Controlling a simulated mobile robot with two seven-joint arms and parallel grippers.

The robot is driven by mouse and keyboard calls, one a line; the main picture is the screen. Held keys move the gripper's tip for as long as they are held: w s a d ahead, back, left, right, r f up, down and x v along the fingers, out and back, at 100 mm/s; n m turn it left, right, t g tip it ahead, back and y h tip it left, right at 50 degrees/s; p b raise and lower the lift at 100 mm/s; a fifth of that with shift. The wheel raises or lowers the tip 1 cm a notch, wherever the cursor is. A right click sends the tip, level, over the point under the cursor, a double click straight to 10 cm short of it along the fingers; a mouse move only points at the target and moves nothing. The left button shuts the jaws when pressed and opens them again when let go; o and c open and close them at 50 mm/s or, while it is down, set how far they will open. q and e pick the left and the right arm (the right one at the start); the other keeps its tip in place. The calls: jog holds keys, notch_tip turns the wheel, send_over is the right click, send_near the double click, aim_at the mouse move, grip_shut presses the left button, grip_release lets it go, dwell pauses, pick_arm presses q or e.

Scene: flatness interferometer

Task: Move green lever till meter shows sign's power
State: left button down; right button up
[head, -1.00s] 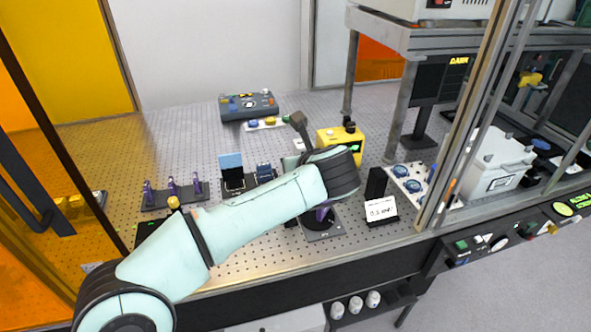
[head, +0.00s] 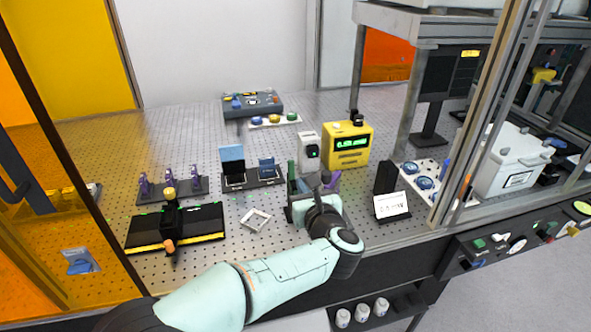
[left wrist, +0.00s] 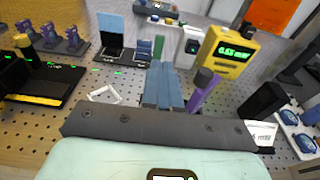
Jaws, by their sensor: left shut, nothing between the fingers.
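The yellow meter (head: 348,146) stands behind my left gripper with a lit green display, also in the left wrist view (left wrist: 228,50). Its digits are small and look like about 0.5 mW. The white sign (head: 391,207) leans on a black block at right; its power text is too blurred to read surely. A narrow upright green piece (head: 291,171), likely the lever, stands just left of my left gripper (head: 304,184). In the left wrist view my blue-grey fingers (left wrist: 163,72) are shut and empty, beside a purple post with a dark top (left wrist: 203,90). Contact is unclear.
A white-fronted box (head: 309,151) stands left of the meter. Purple mounts (head: 170,184), a black tray (head: 205,221) and a small white frame (head: 256,219) lie left. A metal shelf post (head: 408,105) and blue knobs (head: 425,183) bound the right.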

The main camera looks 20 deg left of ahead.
aim_at(292, 166)
pick_arm(q)
jog(key=p+x, duration=0.2)
jog(key=x, duration=0.5)
jog(key=shift+w+a, duration=0.15)
jog(key=shift+w, duration=0.1)
pick_arm(e)
jog(key=shift+w+r, duration=0.25)
jog(key=shift+r, duration=0.35)
jog(key=shift+w+r, duration=0.25)
jog(key=shift+r, duration=0.35)
pick_arm(q)
jog(key=shift+w+a+g, duration=0.3)
jog(key=shift+w+a, duration=0.05)
jog(key=shift+w, duration=0.1)
jog(key=shift+w+f, duration=0.1)
jog(key=shift+w, duration=0.05)
pick_arm(e)
jog(key=shift+w+r, duration=0.15)
jog(key=shift+r, duration=0.2)
